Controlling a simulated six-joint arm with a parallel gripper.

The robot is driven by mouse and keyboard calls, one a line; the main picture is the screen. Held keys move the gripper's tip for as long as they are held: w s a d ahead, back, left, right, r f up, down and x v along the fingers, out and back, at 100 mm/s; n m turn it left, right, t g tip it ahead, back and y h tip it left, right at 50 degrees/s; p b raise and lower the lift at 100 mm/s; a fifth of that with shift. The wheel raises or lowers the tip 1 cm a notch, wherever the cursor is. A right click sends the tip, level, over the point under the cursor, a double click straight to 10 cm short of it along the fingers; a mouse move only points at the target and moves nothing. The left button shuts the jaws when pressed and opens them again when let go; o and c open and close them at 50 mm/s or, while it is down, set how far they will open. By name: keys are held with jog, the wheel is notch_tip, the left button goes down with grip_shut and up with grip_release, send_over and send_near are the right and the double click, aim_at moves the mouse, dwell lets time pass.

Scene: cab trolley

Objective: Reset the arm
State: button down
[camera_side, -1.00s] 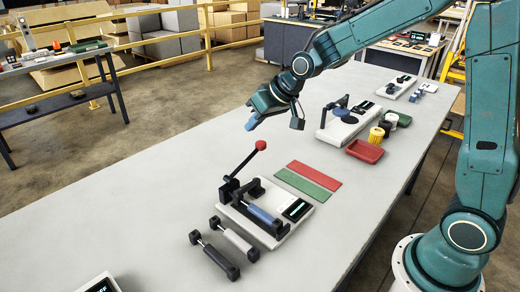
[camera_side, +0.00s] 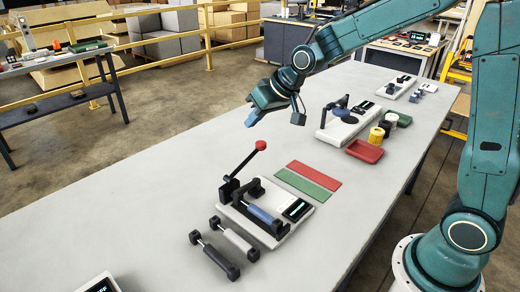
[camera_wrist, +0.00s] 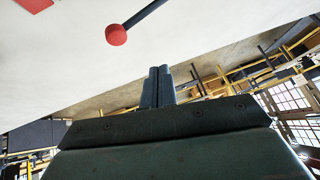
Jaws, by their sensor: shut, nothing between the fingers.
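My gripper (camera_side: 251,118) hangs in the air above the far left edge of the grey table, shut with nothing in it. Its closed blue-grey fingers show in the wrist view (camera_wrist: 157,88), pointing past the table edge. The lever press (camera_side: 262,212) stands on the table below and nearer the camera. Its black lever is raised, with a red ball knob (camera_side: 260,145) that also shows in the wrist view (camera_wrist: 116,35). A blue-grey cylinder (camera_side: 263,214) lies in the press. My gripper is clear of all of these.
Two more cylinders with black ends (camera_side: 232,239) (camera_side: 214,256) lie beside the press. Red (camera_side: 314,172) and green (camera_side: 306,184) mats lie behind it. A second white device (camera_side: 340,127), a red tray (camera_side: 364,151) and a yellow spool (camera_side: 376,136) stand farther right.

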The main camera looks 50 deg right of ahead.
jog(key=s+d+r+h, duration=0.1)
jog(key=s+r, duration=0.2)
jog(key=s, duration=1.2)
jog(key=s+d+r+g+h, duration=0.1)
jog(key=s+r, duration=0.2)
jog(key=s, duration=1.2)
jog(key=shift+d+n+g, duration=0.2)
jog(key=shift+n+g, duration=0.1)
jog(key=shift+w, duration=0.1)
jog(key=w+d+r+g, duration=0.1)
jog(key=w+g, duration=0.1)
jog(key=w, duration=2.5)
jog(key=shift+w+d+r, duration=0.35)
